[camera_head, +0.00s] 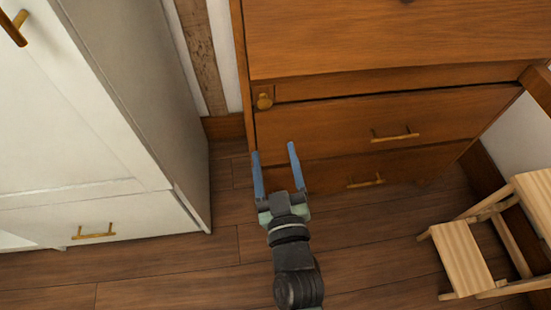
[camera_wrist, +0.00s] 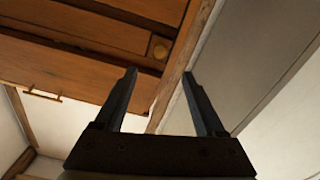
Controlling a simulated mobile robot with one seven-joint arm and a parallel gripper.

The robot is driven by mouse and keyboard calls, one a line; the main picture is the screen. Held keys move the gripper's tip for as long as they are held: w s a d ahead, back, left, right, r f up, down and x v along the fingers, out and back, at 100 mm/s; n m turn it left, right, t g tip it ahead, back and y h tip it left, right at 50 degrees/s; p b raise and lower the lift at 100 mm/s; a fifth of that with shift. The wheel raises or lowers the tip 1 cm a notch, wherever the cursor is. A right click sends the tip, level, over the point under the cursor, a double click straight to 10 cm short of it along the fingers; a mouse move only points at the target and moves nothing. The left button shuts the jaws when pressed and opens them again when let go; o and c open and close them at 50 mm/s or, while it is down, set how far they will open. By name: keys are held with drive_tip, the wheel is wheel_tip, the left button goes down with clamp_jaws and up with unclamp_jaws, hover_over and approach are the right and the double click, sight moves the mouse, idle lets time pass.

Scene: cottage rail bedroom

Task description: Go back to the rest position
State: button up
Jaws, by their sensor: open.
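My gripper (camera_head: 275,160) is open, with its two blue fingers spread apart and nothing between them. In the head view it is in front of the left part of a brown wooden dresser (camera_head: 350,110), over the floor. In the wrist view my gripper (camera_wrist: 160,85) also shows open and empty, with the dresser (camera_wrist: 90,45) at the upper left. Whether the fingertips touch the dresser cannot be told; no contact shows.
A white cabinet (camera_head: 130,110) with brass handles stands at the left. A light wooden step stool (camera_head: 462,255) is at the lower right. The dresser's drawers look shut, with brass handles (camera_head: 395,136). Wooden floor (camera_head: 190,270) is clear in the lower middle.

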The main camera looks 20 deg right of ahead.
drive_tip(key=shift+s, duration=0.3)
idle(0.4)
drive_tip(key=w+a+r+n+t+y, duration=0.1)
drive_tip(key=w+a+r+t, duration=0.15)
drive_tip(key=r, duration=0.85)
drive_tip(key=w+a+r+t+y, duration=0.2)
drive_tip(key=a+r, duration=0.2)
drive_tip(key=r, duration=0.6)
drive_tip(key=w+a+r+n+t+y, duration=0.1)
drive_tip(key=w+a+r+t, duration=0.15)
drive_tip(key=r, duration=0.85)
drive_tip(key=s+a+r+t, duration=0.1)
drive_tip(key=s+a+r, duration=0.15)
drive_tip(key=r, duration=0.45)
drive_tip(key=s+a+r+m+t+y, duration=0.1)
drive_tip(key=s+r, duration=0.3)
drive_tip(key=r, duration=0.2)
drive_tip(key=s+a+r+t, duration=0.1)
drive_tip(key=s+r, duration=0.2)
drive_tip(key=r, duration=0.4)
wheel_tip(320, 180, up, 30)
drive_tip(key=p, duration=3)
drive_tip(key=shift+a+r+p, duration=0.2)
drive_tip(key=shift+r+p, duration=0.05)
drive_tip(key=shift+p, duration=0.15)
drive_tip(key=shift+c, duration=0.4)
